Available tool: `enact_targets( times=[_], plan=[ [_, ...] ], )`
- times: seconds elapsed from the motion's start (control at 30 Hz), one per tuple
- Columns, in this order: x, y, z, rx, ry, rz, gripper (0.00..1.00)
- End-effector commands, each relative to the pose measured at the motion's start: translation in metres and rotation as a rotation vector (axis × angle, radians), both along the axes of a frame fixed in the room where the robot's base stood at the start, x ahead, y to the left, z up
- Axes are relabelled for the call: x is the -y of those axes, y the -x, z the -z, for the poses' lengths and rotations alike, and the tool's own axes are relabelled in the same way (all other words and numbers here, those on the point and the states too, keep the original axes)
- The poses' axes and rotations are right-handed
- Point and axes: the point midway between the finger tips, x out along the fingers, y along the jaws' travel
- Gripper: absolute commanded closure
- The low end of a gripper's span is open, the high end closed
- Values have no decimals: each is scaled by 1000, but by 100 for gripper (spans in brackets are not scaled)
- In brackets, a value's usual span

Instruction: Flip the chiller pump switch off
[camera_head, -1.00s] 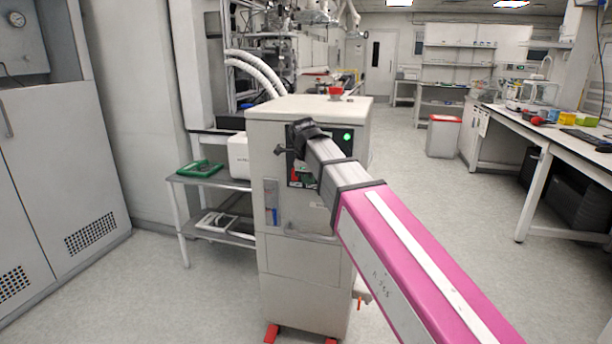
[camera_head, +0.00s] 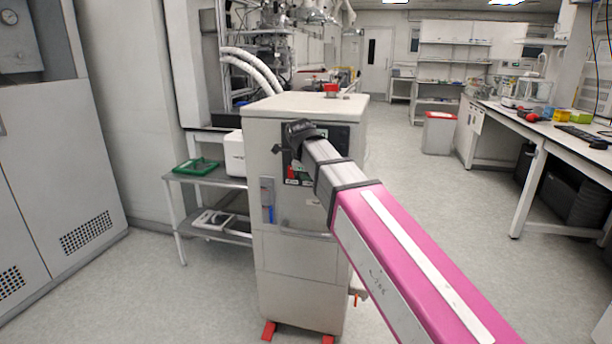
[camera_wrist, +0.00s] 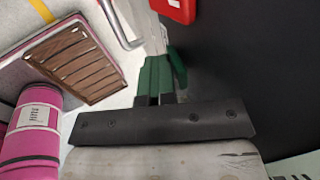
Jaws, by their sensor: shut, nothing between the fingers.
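The chiller is a cream cabinet (camera_head: 300,255) in the middle of the head view. Its dark control panel (camera_head: 338,140) is at the upper front, partly covered by my arm. My gripper (camera_wrist: 158,82) is shut and empty at the panel. In the head view its fingers are mostly hidden behind my wrist. In the wrist view, green pieces show at the fingertips, against the black panel face (camera_wrist: 250,50). A red block (camera_wrist: 175,8) is at the top edge, just beyond the fingertips. I cannot tell which part is the pump switch. No green lamp shows lit on the panel.
A low side table (camera_head: 205,180) with a green tray (camera_head: 196,166) is to the left. A long bench (camera_head: 550,130) runs along the right, with open floor between.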

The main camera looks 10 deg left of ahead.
Motion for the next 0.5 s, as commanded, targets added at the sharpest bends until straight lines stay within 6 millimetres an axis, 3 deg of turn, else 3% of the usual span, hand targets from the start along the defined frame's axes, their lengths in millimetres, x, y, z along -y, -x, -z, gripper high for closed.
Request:
enact_targets(
  times=[0.5],
  plan=[
    [-1, -2, -17, 5, -1, 1, 100]
  ],
)
